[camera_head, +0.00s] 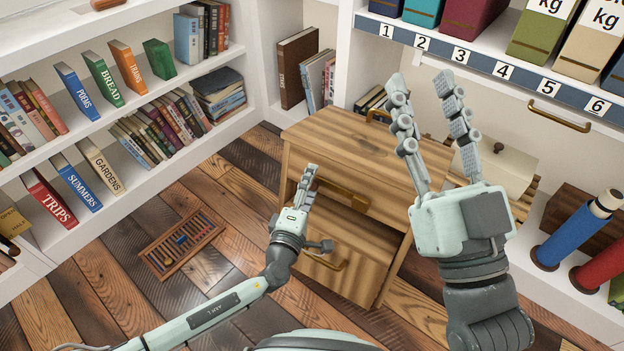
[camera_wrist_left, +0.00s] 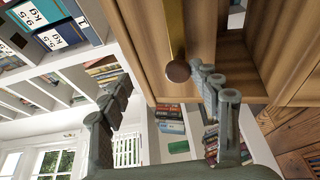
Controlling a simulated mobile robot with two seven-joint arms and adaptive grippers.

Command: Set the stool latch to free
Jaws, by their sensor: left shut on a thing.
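The stool (camera_head: 335,135) is a striped wooden unit with a flat top and a lower front step, standing on the plank floor. Its latch (camera_head: 343,194) is a brass bar across the front, below the top. The left wrist view shows the bar with a round brown end (camera_wrist_left: 177,71). My left gripper (camera_head: 306,172) is at the latch's left end and shut on it; in its wrist view the fingers (camera_wrist_left: 160,88) lie either side of the brown end. The exact contact is hard to see. My right gripper (camera_head: 421,80) is open and empty, raised in front of the stool's right side.
Bookshelves (camera_head: 150,105) line the left and back. A numbered shelf (camera_head: 480,66) with weight-marked binders stands at the right. Blue (camera_head: 578,232) and red (camera_head: 602,262) cylinders stand low right. A slotted floor grate (camera_head: 181,243) lies left; floor around it is clear.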

